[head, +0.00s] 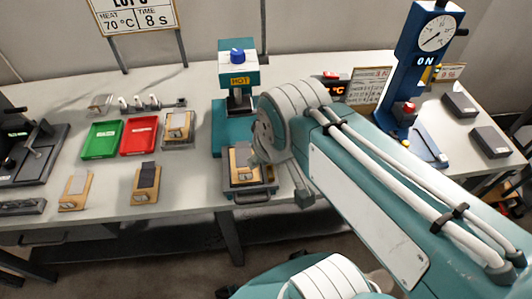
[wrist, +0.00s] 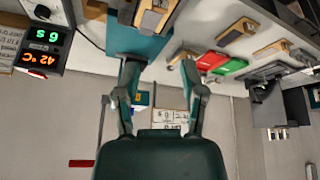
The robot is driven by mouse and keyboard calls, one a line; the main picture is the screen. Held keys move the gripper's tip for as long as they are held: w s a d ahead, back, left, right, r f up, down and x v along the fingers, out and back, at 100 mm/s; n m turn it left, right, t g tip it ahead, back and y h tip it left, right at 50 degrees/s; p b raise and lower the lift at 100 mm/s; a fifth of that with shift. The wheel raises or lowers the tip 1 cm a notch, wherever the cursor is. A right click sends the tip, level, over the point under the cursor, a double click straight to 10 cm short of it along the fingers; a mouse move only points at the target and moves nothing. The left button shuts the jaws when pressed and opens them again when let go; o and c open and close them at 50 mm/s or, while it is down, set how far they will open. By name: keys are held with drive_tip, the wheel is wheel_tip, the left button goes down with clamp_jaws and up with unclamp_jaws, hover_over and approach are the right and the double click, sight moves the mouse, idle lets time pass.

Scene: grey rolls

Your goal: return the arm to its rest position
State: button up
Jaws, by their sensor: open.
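My arm (head: 385,190) stretches across the right half of the head view, in front of the bench. My gripper (wrist: 160,68) shows in the wrist view with its two fingers spread apart and nothing between them. The wrist picture is upside down, with the bench at its top and the wall below. In the head view the fingers are mostly hidden behind my arm.
The teal press (head: 238,85) stands on the bench (head: 190,205), a wooden block with a grey strip at its base. Green tray (head: 101,139) and red tray (head: 139,135) lie left. A blue gauge stand (head: 415,70) and dark blocks (head: 490,141) are right.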

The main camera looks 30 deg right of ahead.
drive_tip(key=shift+s+r+m+t, duration=0.15)
drive_tip(key=shift+s+m+t, duration=0.15)
drive_tip(key=shift+s+m, duration=0.45)
idle(0.8)
